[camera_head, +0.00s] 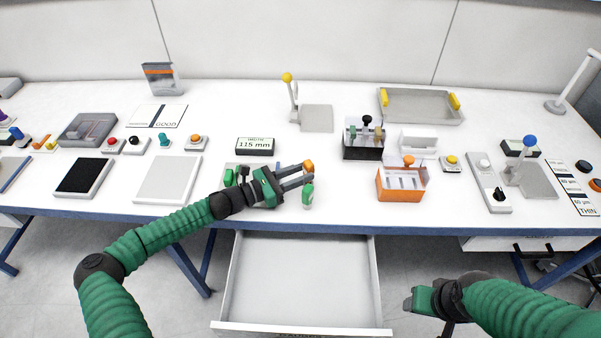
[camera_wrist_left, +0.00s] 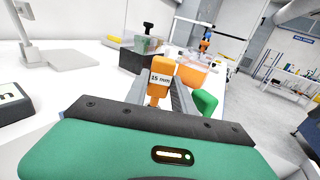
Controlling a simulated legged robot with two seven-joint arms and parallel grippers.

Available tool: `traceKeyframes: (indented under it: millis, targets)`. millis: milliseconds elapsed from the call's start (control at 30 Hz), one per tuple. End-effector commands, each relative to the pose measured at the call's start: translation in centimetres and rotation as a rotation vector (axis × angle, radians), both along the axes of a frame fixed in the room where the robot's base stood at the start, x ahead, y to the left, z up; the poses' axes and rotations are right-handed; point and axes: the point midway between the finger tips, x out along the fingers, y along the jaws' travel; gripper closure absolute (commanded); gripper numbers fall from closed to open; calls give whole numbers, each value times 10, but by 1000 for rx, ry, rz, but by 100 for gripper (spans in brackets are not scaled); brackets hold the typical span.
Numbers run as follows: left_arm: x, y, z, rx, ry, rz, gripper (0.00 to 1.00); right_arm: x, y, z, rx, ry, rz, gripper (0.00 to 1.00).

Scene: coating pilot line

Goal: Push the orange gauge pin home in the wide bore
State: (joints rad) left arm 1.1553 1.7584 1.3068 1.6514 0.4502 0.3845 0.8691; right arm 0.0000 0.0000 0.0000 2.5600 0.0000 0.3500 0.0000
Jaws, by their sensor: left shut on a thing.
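My left gripper (camera_head: 309,179) is shut on the orange gauge pin (camera_head: 308,166), holding it upright at its fingertips near the table's front edge. In the left wrist view the pin (camera_wrist_left: 161,77) carries a white label reading 15 mm, and its lower end runs down between the fingers. A green pin (camera_head: 307,194) stands just in front of the fingers; it also shows right of them in the left wrist view (camera_wrist_left: 204,103). I cannot make out the wide bore. My right gripper (camera_head: 424,300) hangs low in front of the table; its jaw opening is unclear.
A grey holder (camera_head: 231,167) with green parts lies partly under my left gripper. A sign (camera_head: 255,146) reads 115 mm. An orange box (camera_head: 400,190) and a dark rack (camera_head: 362,152) stand to the right. An open, empty drawer (camera_head: 305,280) juts out below the table.

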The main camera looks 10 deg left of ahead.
Motion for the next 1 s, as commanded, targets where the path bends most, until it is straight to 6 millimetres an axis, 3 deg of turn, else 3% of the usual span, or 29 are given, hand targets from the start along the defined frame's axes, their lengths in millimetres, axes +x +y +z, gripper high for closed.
traceKeyframes:
  millis: [867,900,1000]
  targets:
    - [0,0,-19,-1,1,0,100,0,0,-12,0,0,0,44]
    - [0,0,-19,-1,1,0,67,0,0,-12,0,0,0,44]
    - [0,0,-20,0,1,0,54,0,0,-12,0,0,0,44]
